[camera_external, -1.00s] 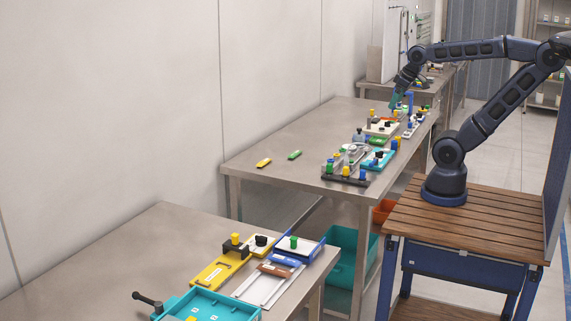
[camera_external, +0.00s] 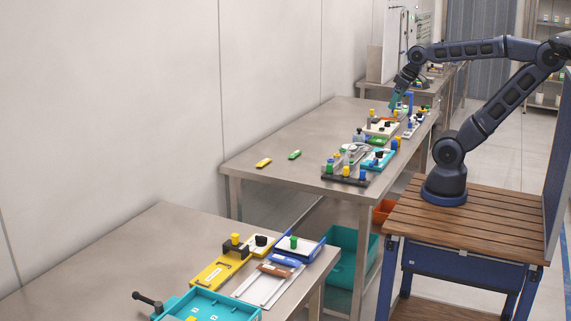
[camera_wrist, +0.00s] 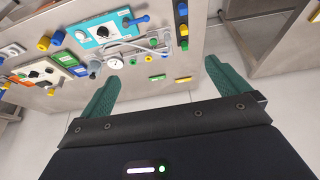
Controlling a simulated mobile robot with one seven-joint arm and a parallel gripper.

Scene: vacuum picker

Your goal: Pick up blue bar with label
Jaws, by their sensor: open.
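I cannot say for certain which piece is the blue bar with label. In the external view, a blue strip with a pale mark (camera_external: 286,261) lies on the near table, beside a blue-edged tray. In the wrist view, a short blue handle-like piece (camera_wrist: 138,20) shows on a teal block, with no label visible on it. My gripper (camera_external: 394,102) is above the far part of the middle table. Its green fingers (camera_wrist: 162,72) are wide apart in the wrist view, with nothing between them.
The middle table (camera_external: 255,150) carries several fixtures along its right side; its left part is mostly bare. A black bar with coloured knobs (camera_wrist: 182,12) and a round gauge (camera_wrist: 116,62) show in the wrist view. A teal bin (camera_external: 341,262) stands below.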

